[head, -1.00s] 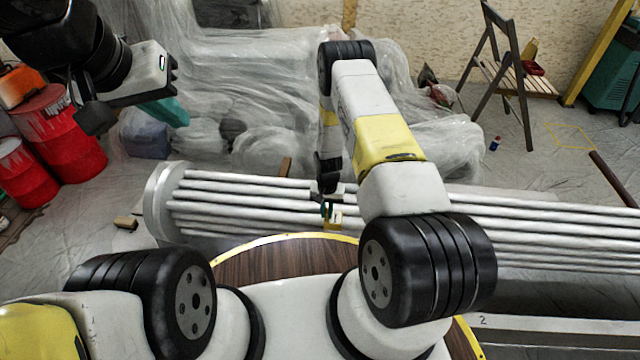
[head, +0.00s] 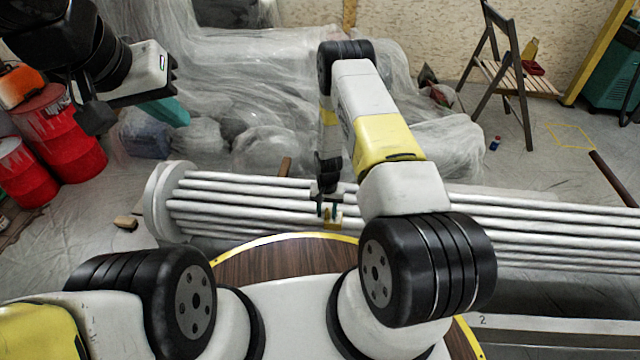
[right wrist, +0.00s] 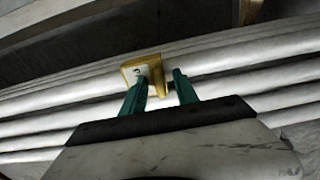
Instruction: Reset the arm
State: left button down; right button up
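My right arm reaches forward over the white ribbed column (head: 240,205). My right gripper (head: 329,209) is low at the column, with its green fingers spread apart. In the right wrist view the two green fingers (right wrist: 161,92) stand apart, and a small yellow bracket (right wrist: 142,68) sits at and between their tips, in front of the column's ribs. The bracket also shows just by the fingers in the head view (head: 333,223). Whether a finger touches it I cannot tell. My left gripper (head: 168,110) is raised at the upper left; its finger gap is not clear.
Red drums (head: 62,125) stand at the left. Plastic-covered furniture (head: 240,60) fills the back. A folding chair (head: 510,75) stands at the back right. A small wooden block (head: 126,222) lies left of the column. The sheeted floor at the right back (head: 570,165) is mostly clear.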

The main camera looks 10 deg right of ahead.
notch_tip(320, 180, up, 8)
jog(key=shift+f, duration=0.1)
notch_tip(320, 180, up, 35)
jog(key=s+n+t+y, duration=0.1)
jog(key=s+t, duration=0.2)
jog(key=s+r+n+t, duration=0.1)
jog(key=s+r, duration=0.7)
jog(key=s, duration=0.3)
jog(key=s+r+n+t+y, duration=0.1)
jog(key=s+r+t, duration=0.1)
jog(key=s+r, duration=0.6)
jog(key=s, duration=0.3)
jog(key=shift+r+n, duration=0.3)
jog(key=shift+n, duration=0.1)
jog(key=shift+d, duration=0.1)
